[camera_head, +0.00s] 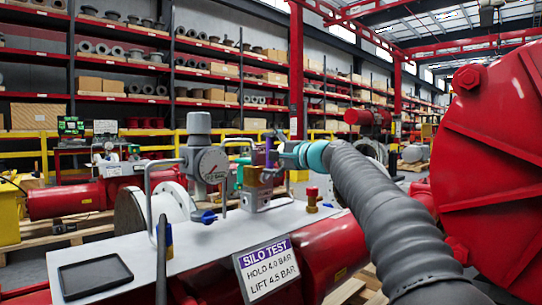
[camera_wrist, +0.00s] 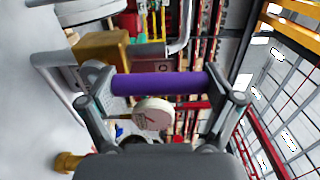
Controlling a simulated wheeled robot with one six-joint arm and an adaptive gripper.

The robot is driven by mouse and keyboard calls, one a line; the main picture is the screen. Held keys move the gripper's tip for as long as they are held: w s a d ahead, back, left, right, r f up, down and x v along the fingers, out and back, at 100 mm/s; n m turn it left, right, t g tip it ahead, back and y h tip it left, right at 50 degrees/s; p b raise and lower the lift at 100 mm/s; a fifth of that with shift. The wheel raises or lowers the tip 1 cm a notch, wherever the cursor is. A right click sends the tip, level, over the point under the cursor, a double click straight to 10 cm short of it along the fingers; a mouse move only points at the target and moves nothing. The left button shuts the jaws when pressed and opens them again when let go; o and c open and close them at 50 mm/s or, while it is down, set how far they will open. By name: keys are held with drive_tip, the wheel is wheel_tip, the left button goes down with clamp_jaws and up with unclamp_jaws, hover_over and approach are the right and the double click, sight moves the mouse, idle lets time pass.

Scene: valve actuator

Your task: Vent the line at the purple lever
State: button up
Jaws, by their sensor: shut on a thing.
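The purple lever (camera_wrist: 160,84) spans the gap between the two fingers of my gripper (camera_wrist: 168,88) in the wrist view, its ends at the fingertips. My gripper is shut on it. In the head view a small strip of the lever (camera_head: 268,151) stands upright above the brass valve block (camera_head: 254,186), and my gripper (camera_head: 279,150) reaches it from the right, partly hiding it. The brass block also shows in the wrist view (camera_wrist: 103,46).
A white sign (camera_head: 268,269) reads "SILO TEST, HOLD 4.0 BAR, LIFT 4.5 BAR". A black tray (camera_head: 95,276) lies on the bench plate at front left. A red-capped brass fitting (camera_head: 312,197) stands right of the block. A large red flanged body (camera_head: 490,165) fills the right side.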

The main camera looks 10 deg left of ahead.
drive_tip(key=shift+r, duration=0.1)
drive_tip(key=o, duration=1.4)
drive_tip(key=shift+a, duration=0.1)
drive_tip(key=shift+s+d, duration=0.2)
drive_tip(key=shift+d, duration=0.15)
drive_tip(key=v, duration=1.1)
drive_tip(key=shift+s+d, duration=0.1)
drive_tip(key=shift+s, duration=0.05)
